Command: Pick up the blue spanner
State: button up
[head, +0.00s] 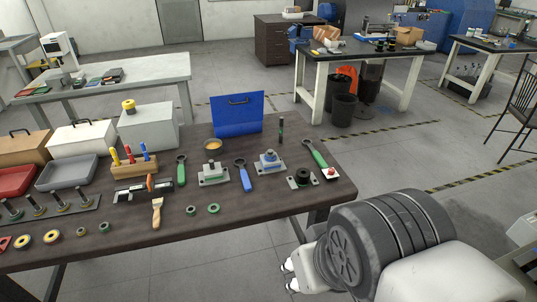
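The blue spanner (245,179) lies on the dark workbench (225,240), its blue handle toward the front and its dark ring head toward the back. It lies between two small grey fixtures, apart from both. My gripper (289,277) is low in the picture, off the front edge of the bench, to the right of and nearer than the spanner. Its two pale fingertips are apart with nothing visible between them. The rest of the gripper is partly hidden behind my arm.
Grey fixtures (214,176) and (271,165) flank the spanner. Green-handled spanners (181,172) and (317,155) lie farther out. A blue panel (237,115) stands behind. A brush (157,211) and rings (213,209) lie in front. The bench's right front is mostly clear.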

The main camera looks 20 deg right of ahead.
aim_at(246, 182)
jog(key=i+l+z, duration=0.25)
jog(key=i, duration=0.5)
jog(key=i+z, duration=0.2)
jog(key=i, duration=0.5)
